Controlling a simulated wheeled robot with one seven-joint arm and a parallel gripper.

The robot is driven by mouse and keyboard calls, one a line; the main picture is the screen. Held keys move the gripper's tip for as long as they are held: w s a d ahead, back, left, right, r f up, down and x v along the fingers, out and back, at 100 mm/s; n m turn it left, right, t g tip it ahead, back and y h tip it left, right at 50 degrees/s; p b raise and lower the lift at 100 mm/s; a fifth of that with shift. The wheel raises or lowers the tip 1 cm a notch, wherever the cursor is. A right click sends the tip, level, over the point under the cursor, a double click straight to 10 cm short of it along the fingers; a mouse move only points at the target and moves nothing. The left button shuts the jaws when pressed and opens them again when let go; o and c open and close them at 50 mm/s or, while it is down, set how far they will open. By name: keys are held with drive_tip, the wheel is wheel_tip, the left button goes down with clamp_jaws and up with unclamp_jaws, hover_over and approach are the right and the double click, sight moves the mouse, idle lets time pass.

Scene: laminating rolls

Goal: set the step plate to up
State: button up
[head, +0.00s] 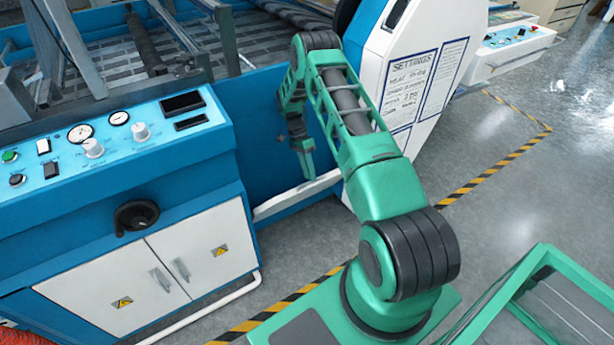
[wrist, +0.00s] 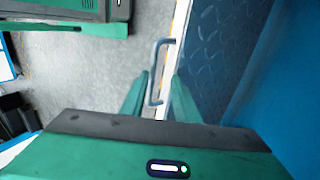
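The step plate (wrist: 222,45) shows in the wrist view as a dark blue, diamond-patterned tread with a pale and yellow edge strip. A grey-blue U-shaped handle (wrist: 156,75) stands off that edge. In the head view a pale strip (head: 275,206) low on the blue machine looks like the plate's edge; its tread cannot be made out there. My gripper (wrist: 159,92) is open, with the near part of the handle between its fingers in the picture; contact cannot be told. In the head view my gripper (head: 308,170) points down just above the pale strip.
The blue laminating machine has a control panel (head: 110,138) and white cabinet doors (head: 160,265) to the left. A white end cover with a settings sheet (head: 410,85) stands to the right. Grey floor (head: 530,150) with striped tape lies open at right.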

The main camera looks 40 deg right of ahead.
wheel_tip(320, 180, up, 3)
drive_tip(key=shift+w+a+r, duration=0.1)
drive_tip(key=shift+r, duration=0.05)
drive_tip(key=s+a+r, duration=0.2)
drive_tip(key=a+r, duration=0.4)
drive_tip(key=a, duration=0.5)
drive_tip(key=shift+s+a+r, duration=0.2)
drive_tip(key=shift+s+r, duration=0.15)
drive_tip(key=shift+s, duration=0.05)
drive_tip(key=s+d+r+n+t, duration=0.15)
drive_tip(key=s+r, duration=0.25)
drive_tip(key=r, duration=0.4)
drive_tip(key=s+d+r+n+h, duration=0.1)
drive_tip(key=s+d+r+n, duration=0.1)
drive_tip(key=s+r, duration=0.45)
drive_tip(key=s+d+r+n+t, duration=0.1)
drive_tip(key=s+d+r+n, duration=0.15)
drive_tip(key=r, duration=0.75)
drive_tip(key=s+a+r+n+t, duration=0.1)
drive_tip(key=s+a+r+n, duration=0.1)
drive_tip(key=s, duration=1)
drive_tip(key=s+a+r+n+t+y, duration=0.1)
drive_tip(key=s+r+n, duration=0.3)
drive_tip(key=s, duration=0.7)
drive_tip(key=shift+s+a+r+t, duration=0.35)
drive_tip(key=shift+a+r+t, duration=0.1)
drive_tip(key=shift+a+r, duration=0.15)
drive_tip(key=shift+w+f, duration=0.1)
